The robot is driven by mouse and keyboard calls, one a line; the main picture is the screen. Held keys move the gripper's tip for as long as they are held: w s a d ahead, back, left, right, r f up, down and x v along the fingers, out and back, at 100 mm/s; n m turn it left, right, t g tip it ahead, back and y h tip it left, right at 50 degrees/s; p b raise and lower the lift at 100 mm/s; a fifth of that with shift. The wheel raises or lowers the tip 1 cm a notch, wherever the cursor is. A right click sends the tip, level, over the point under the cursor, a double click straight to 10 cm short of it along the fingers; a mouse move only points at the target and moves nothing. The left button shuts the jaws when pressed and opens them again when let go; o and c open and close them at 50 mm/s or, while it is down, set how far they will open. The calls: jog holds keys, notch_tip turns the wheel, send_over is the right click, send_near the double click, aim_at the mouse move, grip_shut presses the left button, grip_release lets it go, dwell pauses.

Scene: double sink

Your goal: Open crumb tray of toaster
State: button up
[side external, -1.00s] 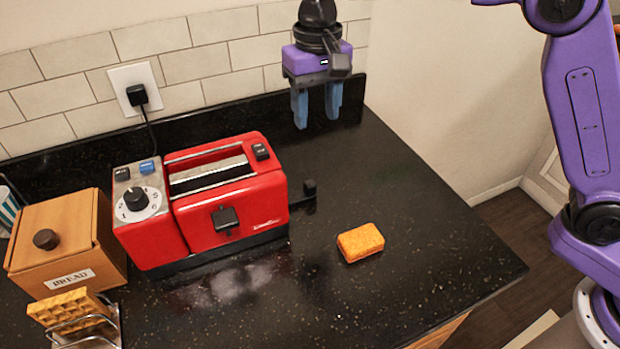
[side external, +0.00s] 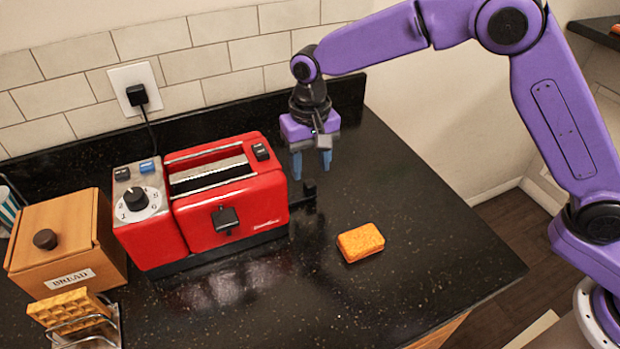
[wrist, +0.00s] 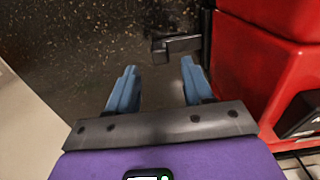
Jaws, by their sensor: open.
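The red toaster (side external: 236,200) stands on the black counter, with a dial panel on its left end and a lever on its front. A black handle (side external: 309,190) sticks out low from its right end; I take it to be the crumb tray's handle. The handle also shows in the wrist view (wrist: 177,46), beyond my fingertips and a little right of the middle. My gripper (side external: 311,172) points down beside the toaster's right end, above and behind the handle. Its blue fingers are apart with nothing between them, and it also shows in the wrist view (wrist: 158,76).
An orange sponge (side external: 361,242) lies on the counter to the right front of the toaster. A wooden bread box (side external: 62,245) and a waffle rack (side external: 86,318) stand at left. A cord runs to a wall outlet (side external: 136,88). The counter right of the handle is clear.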

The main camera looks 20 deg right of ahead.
aim_at(311, 182)
jog(key=shift+f, duration=2.45)
jog(key=shift+d, duration=0.1)
grip_shut()
